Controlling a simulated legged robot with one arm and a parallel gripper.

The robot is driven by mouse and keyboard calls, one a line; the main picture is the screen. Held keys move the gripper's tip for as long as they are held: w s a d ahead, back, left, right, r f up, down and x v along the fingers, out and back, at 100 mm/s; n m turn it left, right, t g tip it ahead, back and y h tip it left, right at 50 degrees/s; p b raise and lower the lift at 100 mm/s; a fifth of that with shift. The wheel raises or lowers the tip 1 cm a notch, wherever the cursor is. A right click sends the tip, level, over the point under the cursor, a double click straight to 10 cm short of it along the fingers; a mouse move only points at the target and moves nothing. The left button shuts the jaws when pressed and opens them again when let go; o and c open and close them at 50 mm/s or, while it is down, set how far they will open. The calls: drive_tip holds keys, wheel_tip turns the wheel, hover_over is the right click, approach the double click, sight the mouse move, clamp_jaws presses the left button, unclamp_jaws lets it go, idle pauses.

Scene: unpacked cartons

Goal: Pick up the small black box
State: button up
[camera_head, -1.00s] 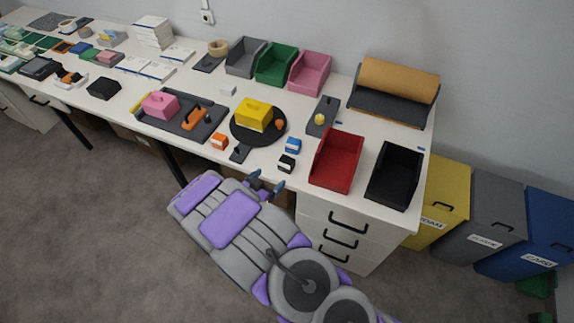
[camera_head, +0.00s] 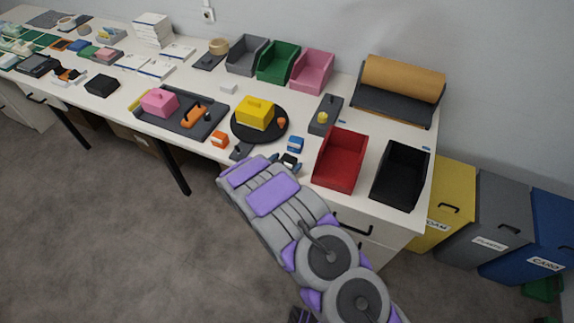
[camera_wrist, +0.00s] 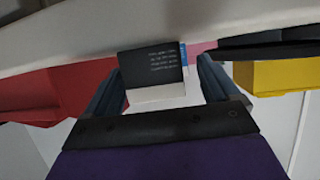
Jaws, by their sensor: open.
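The small black box (camera_wrist: 150,62), with white print on its dark face and a white part below, sits between my gripper's two fingers in the wrist view. In the head view the box (camera_head: 290,160) is near the table's front edge, partly hidden by my gripper (camera_head: 286,162). My gripper (camera_wrist: 162,75) is open around the box; I see no finger contact.
A blue box (camera_head: 295,144) stands just behind the black box. The red bin (camera_head: 341,160) is close on the right. An orange box (camera_head: 220,139) and a round black base (camera_head: 240,131) with a yellow block (camera_head: 255,113) are to the left.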

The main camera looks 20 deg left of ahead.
drive_tip(key=shift+w+d, duration=0.1)
drive_tip(key=shift+w, duration=0.1)
drive_tip(key=shift+d, duration=0.15)
drive_tip(key=shift+d, duration=0.1)
drive_tip(key=shift+c, duration=0.4)
drive_tip(key=c, duration=1)
drive_tip(key=shift+o, duration=0.2)
drive_tip(key=shift+r, duration=0.15)
